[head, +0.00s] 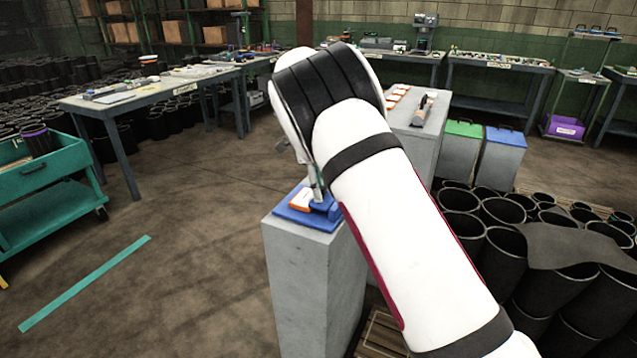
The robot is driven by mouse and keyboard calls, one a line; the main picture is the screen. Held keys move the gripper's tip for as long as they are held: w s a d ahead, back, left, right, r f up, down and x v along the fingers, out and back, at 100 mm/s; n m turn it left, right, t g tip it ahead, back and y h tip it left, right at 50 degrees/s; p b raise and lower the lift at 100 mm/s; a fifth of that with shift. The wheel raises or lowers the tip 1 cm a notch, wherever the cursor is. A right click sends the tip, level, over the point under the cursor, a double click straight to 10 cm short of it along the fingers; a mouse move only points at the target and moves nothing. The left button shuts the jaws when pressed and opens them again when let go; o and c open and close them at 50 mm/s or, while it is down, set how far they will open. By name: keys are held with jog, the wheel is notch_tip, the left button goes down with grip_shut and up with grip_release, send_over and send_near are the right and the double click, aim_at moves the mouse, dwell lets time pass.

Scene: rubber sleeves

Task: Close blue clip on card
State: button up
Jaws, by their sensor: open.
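A blue clip (323,207) sits on a blue base plate (291,217) on top of a grey pedestal (297,262). A white card with an orange edge (300,199) lies on the plate, just left of the clip. I cannot tell whether the clip's jaw is up or down. My gripper (318,193) points down at the clip, with its fingertips close to it; contact is not clear. My white arm hides most of the gripper and the right side of the plate.
Another grey block (417,135) behind my arm carries several cards and a dark tool. Black rubber sleeves (500,212) crowd the right. A teal cart (50,178) stands at the left. The floor (190,200) left of the pedestal is open.

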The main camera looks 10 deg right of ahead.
notch_tip(320, 180, up, 12)
jog(key=a, duration=0.2)
jog(key=shift+w+f, duration=0.15)
jog(key=shift+w, duration=0.3)
jog(key=s+d+r+n+t+y+p, duration=0.1)
jog(key=s+d+r+n, duration=0.35)
jog(key=s+r, duration=0.35)
jog(key=s+d+r+n+t+y+p, duration=0.15)
jog(key=s+d+r+n, duration=0.35)
jog(key=s, duration=0.6)
jog(key=s+f+n+t+p, duration=0.1)
jog(key=s+f+n, duration=0.2)
jog(key=s, duration=1.1)
jog(key=s+f+n+t+p, duration=0.1)
jog(key=s+f+n, duration=0.2)
jog(key=s+n, duration=0.6)
jog(key=s, duration=0.5)
jog(key=shift+n+p, duration=0.35)
jog(key=shift+p, duration=0.05)
